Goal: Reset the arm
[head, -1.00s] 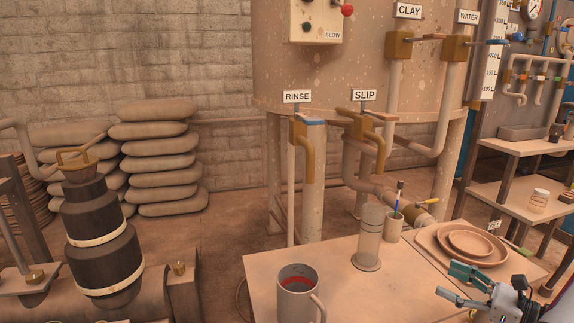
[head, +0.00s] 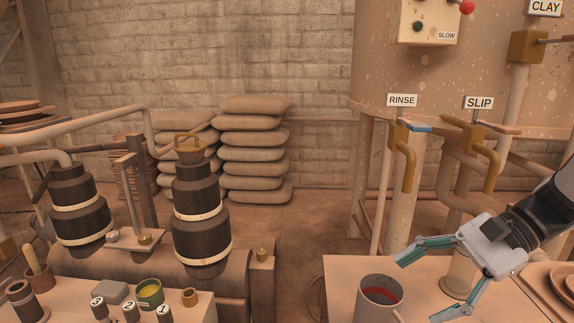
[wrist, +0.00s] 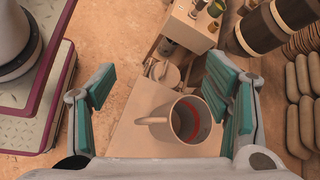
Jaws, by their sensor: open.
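My gripper (head: 434,278) is open and empty at the lower right of the head view, its teal-padded fingers spread. It is above the table (head: 340,268), to the right of a grey mug (head: 380,303) with a red band inside. In the wrist view my gripper (wrist: 160,90) has its two fingers wide apart. The mug (wrist: 178,138) shows between and beyond them, with its handle to the left, and nothing is held. My arm comes in from the right and hides part of a clear cylinder (head: 458,272) on the table.
RINSE (head: 402,150) and SLIP (head: 478,155) taps stand behind the table. Dark banded pump cylinders (head: 202,225) are at left, with a bench (head: 195,305) of small pots in front. Stacked sacks (head: 254,150) line the wall. Plates (head: 560,280) sit at right.

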